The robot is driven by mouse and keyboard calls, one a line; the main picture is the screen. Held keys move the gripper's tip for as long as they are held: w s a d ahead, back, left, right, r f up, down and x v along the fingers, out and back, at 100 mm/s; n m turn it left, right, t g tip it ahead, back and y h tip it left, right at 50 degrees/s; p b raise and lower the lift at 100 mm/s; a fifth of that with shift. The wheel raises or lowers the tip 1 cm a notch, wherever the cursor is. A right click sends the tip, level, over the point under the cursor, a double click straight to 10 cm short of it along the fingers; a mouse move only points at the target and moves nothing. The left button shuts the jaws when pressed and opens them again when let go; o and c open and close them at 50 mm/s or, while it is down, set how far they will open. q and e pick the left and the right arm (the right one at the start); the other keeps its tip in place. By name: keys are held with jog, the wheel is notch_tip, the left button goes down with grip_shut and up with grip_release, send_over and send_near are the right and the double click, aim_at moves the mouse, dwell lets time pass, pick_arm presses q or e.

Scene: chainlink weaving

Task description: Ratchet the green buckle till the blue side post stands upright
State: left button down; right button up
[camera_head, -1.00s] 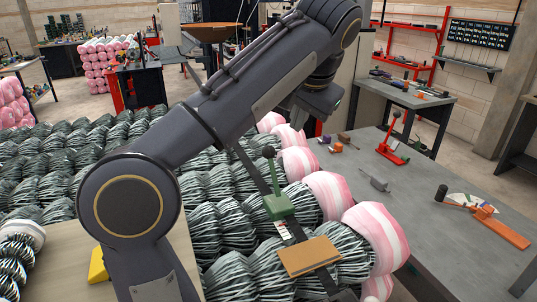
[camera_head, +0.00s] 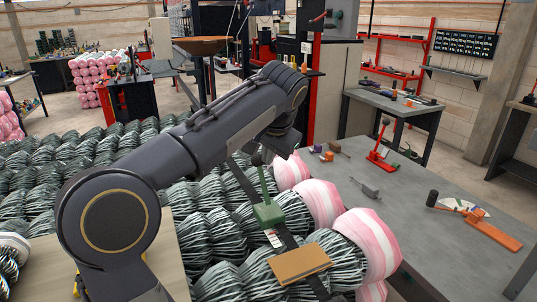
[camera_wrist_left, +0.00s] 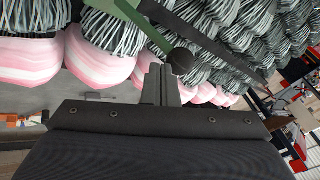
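The green buckle (camera_head: 267,213) sits on a dark strap across the wire rolls, with its green lever standing up to a dark ball knob (camera_head: 257,160). My left gripper (camera_head: 280,153) hangs just right of and above the knob, partly hidden by its own wrist. In the left wrist view the two fingers (camera_wrist_left: 161,84) are together with no visible gap. The knob (camera_wrist_left: 181,61) is close beyond and right of their tips. I see nothing held between them, and contact is unclear. I cannot make out a blue side post. My right gripper is out of view.
Rolls of grey wire with pink-wrapped ends (camera_head: 368,243) fill the space under the arm. A tan pad (camera_head: 300,263) lies on the strap near the front. A grey bench (camera_head: 425,235) at the right holds a red tool (camera_head: 381,152) and an orange tool (camera_head: 497,232).

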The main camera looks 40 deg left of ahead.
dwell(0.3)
pick_arm(q)
jog(key=w+a+f+h+p, duration=0.1)
jog(key=w+a+f+p, duration=0.2)
jog(key=a+f+p, duration=0.2)
jog(key=shift+w+a+f+g+h, duration=0.3)
jog(key=shift+a+g, duration=0.1)
jog(key=shift+a, duration=0.65)
dwell(0.4)
